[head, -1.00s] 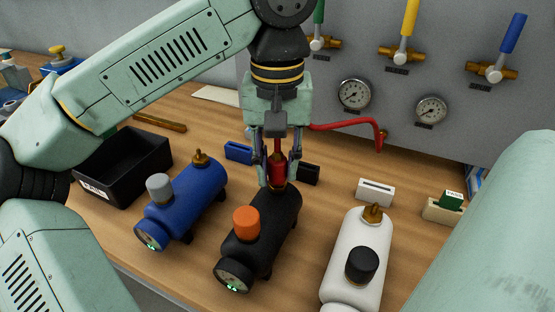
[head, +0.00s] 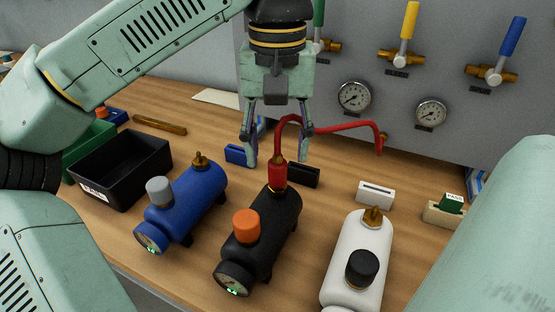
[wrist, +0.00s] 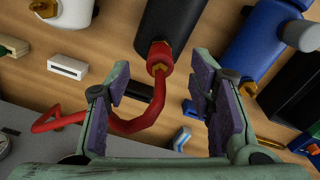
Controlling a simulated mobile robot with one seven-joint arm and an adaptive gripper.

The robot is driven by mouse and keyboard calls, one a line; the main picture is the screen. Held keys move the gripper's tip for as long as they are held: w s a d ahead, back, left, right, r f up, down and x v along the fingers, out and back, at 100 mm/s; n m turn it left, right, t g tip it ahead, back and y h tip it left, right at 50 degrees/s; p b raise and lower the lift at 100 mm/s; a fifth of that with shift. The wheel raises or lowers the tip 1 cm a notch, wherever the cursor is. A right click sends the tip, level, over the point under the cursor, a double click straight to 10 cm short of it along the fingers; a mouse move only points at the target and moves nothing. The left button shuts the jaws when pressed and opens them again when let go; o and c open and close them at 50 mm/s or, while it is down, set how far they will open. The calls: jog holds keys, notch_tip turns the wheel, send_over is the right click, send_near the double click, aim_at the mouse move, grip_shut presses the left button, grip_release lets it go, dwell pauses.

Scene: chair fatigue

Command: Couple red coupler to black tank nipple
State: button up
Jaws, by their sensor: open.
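The red coupler (head: 278,174) stands upright on the far end of the black tank (head: 269,225), over where its nipple is; the nipple itself is hidden. A red hose (head: 340,128) runs from the coupler's top to the wall panel. In the wrist view the coupler (wrist: 160,60) sits against the black tank (wrist: 172,22), with the hose curving away between the fingers. My gripper (head: 279,158) is open and empty, raised above and behind the coupler, apart from it. Its spread fingers also show in the wrist view (wrist: 166,95).
A blue tank (head: 190,205) is left of the black one and a white tank (head: 350,255) right, each with a bare brass nipple. A black bin (head: 122,170) stands at left. Small blue, black and white holders lie behind the tanks. The panel has gauges and coloured valves.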

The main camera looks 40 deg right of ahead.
aim_at(278, 156)
jog(key=shift+r, duration=1.6)
